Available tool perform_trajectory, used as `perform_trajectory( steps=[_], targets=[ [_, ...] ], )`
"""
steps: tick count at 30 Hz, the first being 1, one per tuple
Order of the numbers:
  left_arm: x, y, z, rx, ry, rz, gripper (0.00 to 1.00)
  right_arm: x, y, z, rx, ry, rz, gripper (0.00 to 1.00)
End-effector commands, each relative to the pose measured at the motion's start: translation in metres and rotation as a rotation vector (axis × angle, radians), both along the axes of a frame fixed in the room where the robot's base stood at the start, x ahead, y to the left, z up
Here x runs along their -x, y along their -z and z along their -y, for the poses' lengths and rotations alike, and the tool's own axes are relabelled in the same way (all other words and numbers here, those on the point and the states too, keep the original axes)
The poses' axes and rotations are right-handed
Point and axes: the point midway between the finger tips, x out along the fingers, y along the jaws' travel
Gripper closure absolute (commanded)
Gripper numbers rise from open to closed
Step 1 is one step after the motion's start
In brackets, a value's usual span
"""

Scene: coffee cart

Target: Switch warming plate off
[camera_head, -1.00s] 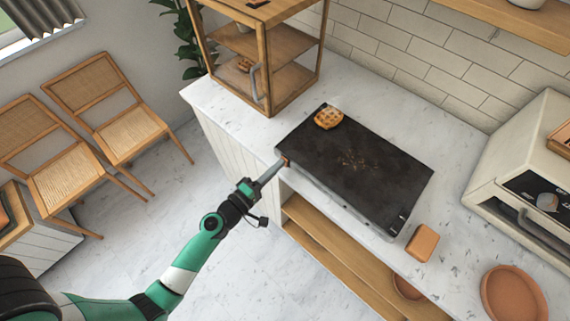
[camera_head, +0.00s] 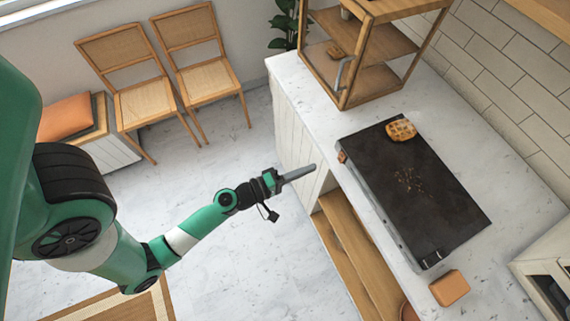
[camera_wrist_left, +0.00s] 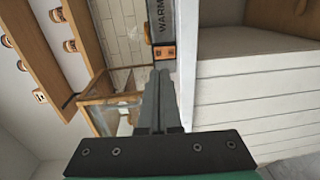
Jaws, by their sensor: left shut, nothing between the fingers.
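The warming plate (camera_head: 440,215) is a flat black slab on the white counter, with crumbs and a waffle (camera_head: 401,130) on top. A small orange-brown switch (camera_head: 341,157) sits at the left end of its front side. It also shows in the left wrist view (camera_wrist_left: 164,52), beside lettering beginning "WARM". I cannot tell its position. My left gripper (camera_head: 313,168) is shut and empty, in the air just left of the switch, with a small gap in the head view. In the left wrist view its fingertips (camera_wrist_left: 161,74) point toward the switch. My right gripper is out of view.
A wooden glass-sided cabinet (camera_head: 350,85) stands on the counter behind the plate. An orange-brown block (camera_head: 449,288) lies near the plate's front right corner. An open wooden shelf (camera_head: 350,250) is under the counter.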

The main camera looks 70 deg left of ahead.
Motion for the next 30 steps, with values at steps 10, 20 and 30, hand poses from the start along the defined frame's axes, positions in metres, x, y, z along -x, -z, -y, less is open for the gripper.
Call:
perform_trajectory(
  steps=[10,20,30],
  targets=[
    [0.054,-0.003,0.006,0.0,-0.002,-0.001,1.0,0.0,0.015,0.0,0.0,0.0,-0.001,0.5],
    [0.056,-0.005,0.007,0.0,0.0,0.001,1.0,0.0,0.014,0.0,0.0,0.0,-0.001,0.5],
    [0.056,-0.005,0.009,0.0,0.005,0.0,1.0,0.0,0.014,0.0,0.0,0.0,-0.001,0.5]
  ],
)
